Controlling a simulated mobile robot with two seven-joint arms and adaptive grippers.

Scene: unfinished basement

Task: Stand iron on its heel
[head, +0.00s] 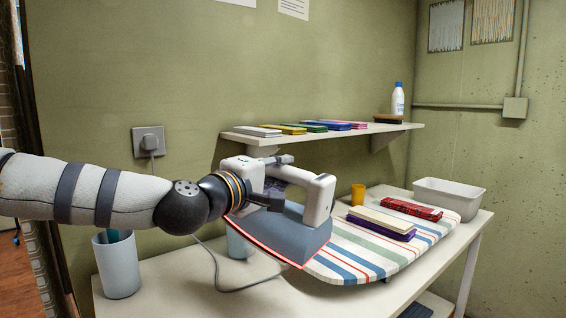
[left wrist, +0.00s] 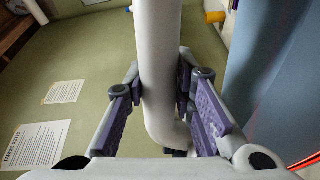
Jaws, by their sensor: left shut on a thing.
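The iron (head: 290,232) has a blue-grey body with a red edge line and a white handle. It is over the left, rounded end of the striped ironing board (head: 352,262), its lower edge slanting down to the right. I cannot tell whether it touches the board. My left gripper (head: 277,190) reaches in from the left and is shut on the handle. In the left wrist view the white handle of the iron (left wrist: 160,70) runs between the purple finger pads of the gripper (left wrist: 165,105), with the blue-grey body at the right. My right gripper is out of view.
A grey cord (head: 215,270) lies on the white table (head: 180,300). A pale cup (head: 118,265) stands front left. A shelf (head: 340,135) hangs behind.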

